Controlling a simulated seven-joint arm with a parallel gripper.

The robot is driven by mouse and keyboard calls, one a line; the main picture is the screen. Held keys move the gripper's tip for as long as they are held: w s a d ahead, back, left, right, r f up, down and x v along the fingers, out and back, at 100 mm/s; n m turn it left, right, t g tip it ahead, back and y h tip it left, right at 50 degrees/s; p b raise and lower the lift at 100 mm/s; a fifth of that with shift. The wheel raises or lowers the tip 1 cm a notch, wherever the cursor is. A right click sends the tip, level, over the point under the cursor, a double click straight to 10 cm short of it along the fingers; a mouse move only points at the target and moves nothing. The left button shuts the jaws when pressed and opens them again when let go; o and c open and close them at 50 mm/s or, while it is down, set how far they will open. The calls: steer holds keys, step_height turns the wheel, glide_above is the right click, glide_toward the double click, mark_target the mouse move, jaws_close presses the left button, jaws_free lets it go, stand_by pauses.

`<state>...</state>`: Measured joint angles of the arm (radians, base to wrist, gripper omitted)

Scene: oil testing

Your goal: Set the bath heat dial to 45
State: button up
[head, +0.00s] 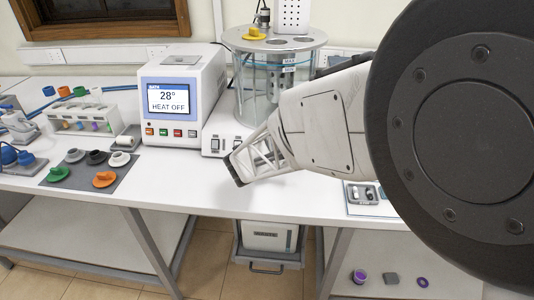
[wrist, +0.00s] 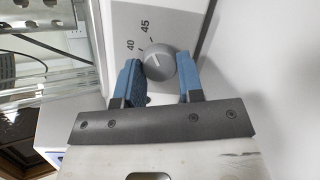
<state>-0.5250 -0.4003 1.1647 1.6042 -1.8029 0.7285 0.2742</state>
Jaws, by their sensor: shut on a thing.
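The bath heat dial (wrist: 159,64) is a round grey knob on a grey panel marked 40 and 45 in the wrist view. Its pale pointer mark seems to lie on the side of the 40, but its exact setting is hard to read. My gripper (wrist: 161,72) is shut on the dial, with one blue finger pad on each side of it. In the head view my gripper (head: 241,170) is low in front of the bath's base, and the dial is hidden there. The bath (head: 272,95) is a clear cylinder with a metal lid. The control unit (head: 180,97) reads 28° and HEAT OFF.
Two switches (head: 224,145) are on the base left of my gripper. A dark mat (head: 79,178) with coloured stoppers lies at the left, near a white rack (head: 87,121). A small tray (head: 366,196) is at the right. The white tabletop (head: 180,180) is clear in between.

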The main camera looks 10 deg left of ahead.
stand_by(0.3)
steer(key=o, duration=0.9)
steer(key=shift+v, duration=3.9)
steer(key=shift+d, duration=0.15)
